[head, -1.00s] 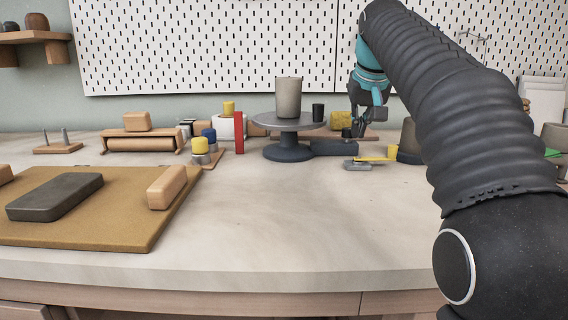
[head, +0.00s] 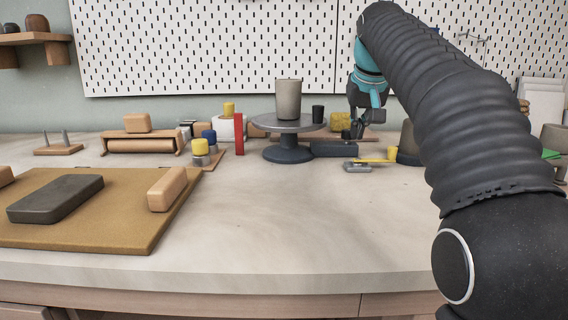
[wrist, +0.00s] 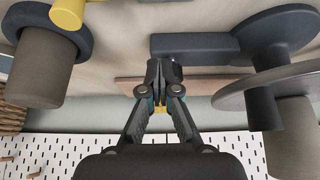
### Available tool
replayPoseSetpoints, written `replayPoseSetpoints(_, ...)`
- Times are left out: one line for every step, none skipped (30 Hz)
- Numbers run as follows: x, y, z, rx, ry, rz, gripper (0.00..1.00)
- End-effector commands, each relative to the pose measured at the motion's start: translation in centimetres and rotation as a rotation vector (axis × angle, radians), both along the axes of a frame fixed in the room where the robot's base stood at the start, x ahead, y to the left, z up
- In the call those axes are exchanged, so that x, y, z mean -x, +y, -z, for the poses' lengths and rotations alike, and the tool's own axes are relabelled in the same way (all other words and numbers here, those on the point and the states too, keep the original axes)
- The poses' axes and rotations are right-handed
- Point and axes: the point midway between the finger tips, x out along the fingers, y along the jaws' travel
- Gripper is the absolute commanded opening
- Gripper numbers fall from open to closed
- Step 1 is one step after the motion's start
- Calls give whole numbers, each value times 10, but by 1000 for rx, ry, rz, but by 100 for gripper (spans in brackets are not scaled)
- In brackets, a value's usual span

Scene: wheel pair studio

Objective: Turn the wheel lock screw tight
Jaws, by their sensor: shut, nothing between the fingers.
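The turning wheel (head: 287,153) stands at the back middle of the bench, with a dark block (head: 335,149) reaching out to the right of its base. The wheel's base (wrist: 271,30) and the block (wrist: 195,46) also show in the wrist view. A small black knob (head: 346,134) shows at the block's right end; I take it to be the lock screw. My gripper (head: 357,131) points down at that end. In the wrist view its fingertips (wrist: 163,68) are together by the block's end, nothing visible between them. They hide most of the screw, so contact is unclear.
A grey pot (head: 288,99) and a small black cup (head: 318,112) stand on the wheel's disc. A yellow-handled tool (head: 372,160) lies in front of my gripper. A yellow sponge (head: 340,121) is behind. The middle front of the bench is clear.

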Motion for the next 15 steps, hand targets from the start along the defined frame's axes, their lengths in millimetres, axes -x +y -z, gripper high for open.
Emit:
replayPoseSetpoints(0,1,-1,-1,-2,0,0)
replayPoseSetpoints(0,1,-1,-1,-2,0,0)
replayPoseSetpoints(0,2,-1,-1,-2,0,0)
replayPoseSetpoints(0,2,-2,0,-2,-1,0)
replayPoseSetpoints(1,3,-2,0,-2,-1,0)
replayPoseSetpoints(1,4,-2,0,-2,-1,0)
replayPoseSetpoints(1,4,-2,0,-2,-1,0)
replayPoseSetpoints(1,5,-2,0,-1,-1,0)
replayPoseSetpoints(1,6,-2,0,-1,-1,0)
replayPoseSetpoints(2,6,-1,0,0,-1,0)
replayPoseSetpoints(2,7,-1,0,0,-1,0)
replayPoseSetpoints(2,8,-1,0,-1,-1,0)
replayPoseSetpoints(2,8,-2,0,-1,-1,0)
replayPoseSetpoints(2,9,-2,0,-1,-1,0)
replayPoseSetpoints(2,9,-2,0,-1,-1,0)
